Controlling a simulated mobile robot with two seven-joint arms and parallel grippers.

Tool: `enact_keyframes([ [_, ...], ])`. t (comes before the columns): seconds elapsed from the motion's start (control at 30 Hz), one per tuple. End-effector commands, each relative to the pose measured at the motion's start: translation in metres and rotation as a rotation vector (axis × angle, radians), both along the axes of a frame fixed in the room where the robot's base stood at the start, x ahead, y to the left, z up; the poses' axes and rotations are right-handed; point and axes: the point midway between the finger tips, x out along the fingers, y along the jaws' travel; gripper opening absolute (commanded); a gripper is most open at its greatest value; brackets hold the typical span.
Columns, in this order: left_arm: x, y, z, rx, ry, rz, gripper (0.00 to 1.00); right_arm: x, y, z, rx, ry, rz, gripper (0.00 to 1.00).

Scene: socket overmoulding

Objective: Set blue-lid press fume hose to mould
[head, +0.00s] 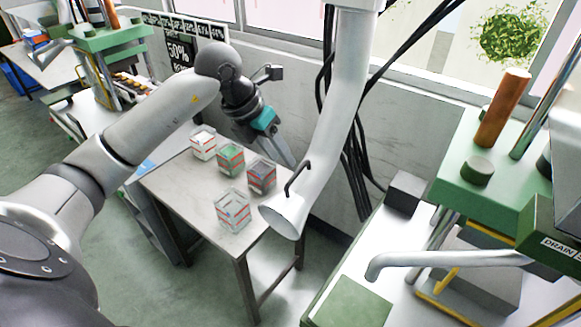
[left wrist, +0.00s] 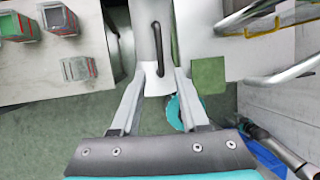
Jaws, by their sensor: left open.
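The fume hose (head: 340,110) is a thick white pipe that hangs down in the middle of the head view. It ends in a flared mouth (head: 284,217) and has a dark bar handle (head: 297,178) on its side. My left gripper (head: 289,160) is just left of the hose, beside the handle, with its fingers pointing towards it. In the left wrist view, the hose and handle (left wrist: 157,48) lie ahead of the open, empty fingers (left wrist: 160,78). A green press (head: 475,165) stands at the right. I see no blue lid, and cannot tell which part is the mould.
A small table (head: 185,187) holds several clear boxes with red bands (head: 233,211). Black cables (head: 350,165) hang behind the hose. A bent metal pipe (head: 440,259) and a green square (head: 350,305) are on the right bench. Another green press (head: 110,38) stands at the far left.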

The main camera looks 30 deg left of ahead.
Motion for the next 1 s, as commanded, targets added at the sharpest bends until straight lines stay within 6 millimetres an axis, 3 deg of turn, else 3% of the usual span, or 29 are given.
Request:
enact_keyframes([
  [0.1, 0.009, -0.007, -0.023, -0.005, 0.004, 0.000, 0.45, 0.000, 0.000, 0.006, 0.000, 0.000, 0.000, 0.71],
  [0.3, 0.019, -0.013, -0.050, -0.002, 0.002, 0.001, 0.45, 0.000, 0.000, 0.009, 0.000, 0.000, 0.000, 0.71],
  [0.73, 0.024, -0.015, -0.061, 0.000, -0.001, -0.001, 0.45, 0.000, 0.000, 0.010, 0.000, 0.000, 0.000, 0.71],
  [1.0, 0.024, -0.015, -0.060, 0.000, -0.001, -0.001, 0.17, 0.000, 0.000, 0.010, 0.000, 0.000, 0.000, 0.71],
])
